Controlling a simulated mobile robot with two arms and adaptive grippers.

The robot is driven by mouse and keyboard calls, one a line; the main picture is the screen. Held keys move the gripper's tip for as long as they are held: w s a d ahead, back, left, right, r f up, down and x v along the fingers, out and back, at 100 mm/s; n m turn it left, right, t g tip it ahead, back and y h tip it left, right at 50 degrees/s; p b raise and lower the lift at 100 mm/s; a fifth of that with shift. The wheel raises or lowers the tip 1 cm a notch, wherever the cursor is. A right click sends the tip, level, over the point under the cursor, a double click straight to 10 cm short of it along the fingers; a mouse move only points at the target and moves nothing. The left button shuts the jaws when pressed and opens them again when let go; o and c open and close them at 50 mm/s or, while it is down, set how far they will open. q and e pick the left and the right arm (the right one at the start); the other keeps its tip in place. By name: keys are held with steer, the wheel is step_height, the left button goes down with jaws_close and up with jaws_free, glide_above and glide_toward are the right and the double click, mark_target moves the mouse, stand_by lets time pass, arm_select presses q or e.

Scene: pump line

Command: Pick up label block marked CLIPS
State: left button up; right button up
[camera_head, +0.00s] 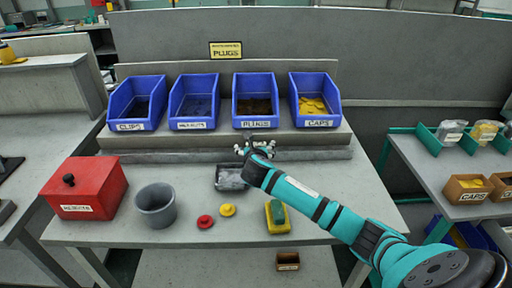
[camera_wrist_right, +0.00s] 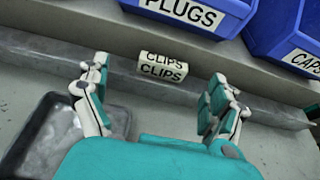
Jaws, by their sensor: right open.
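The label block marked CLIPS (camera_wrist_right: 162,67) is a small white block with black lettering on two faces. In the right wrist view it is ahead of my right gripper (camera_wrist_right: 156,100), in line with the gap between the fingers, at the grey step below the blue bins. My right gripper is open, with nothing between its fingers. In the head view my right gripper (camera_head: 257,149) reaches the step below the third bin, and I cannot make out the block there. My left gripper is not in view.
Blue bins stand on the shelf behind, including one labelled CLIPS (camera_head: 137,103), PLUGS (camera_wrist_right: 192,12) and CAPS (camera_head: 315,101). A dark tray (camera_head: 231,185) lies just in front of the gripper. A red box (camera_head: 86,190), grey cup (camera_head: 156,206) and yellow tray (camera_head: 279,226) stand nearer.

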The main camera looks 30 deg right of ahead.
mark_target(256, 144)
steer(key=x, duration=0.4)
steer(key=shift+s+d, duration=0.25)
steer(key=shift+d, duration=0.05)
steer(key=shift+w+d+f, duration=0.1)
steer(key=shift+w+f, duration=0.05)
steer(key=shift+w, duration=0.1)
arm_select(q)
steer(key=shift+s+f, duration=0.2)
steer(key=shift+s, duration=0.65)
arm_select(e)
steer(key=shift+c, duration=0.2)
steer(key=c, duration=0.9)
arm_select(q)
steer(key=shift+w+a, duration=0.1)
arm_select(e)
steer(key=shift+c, duration=0.7)
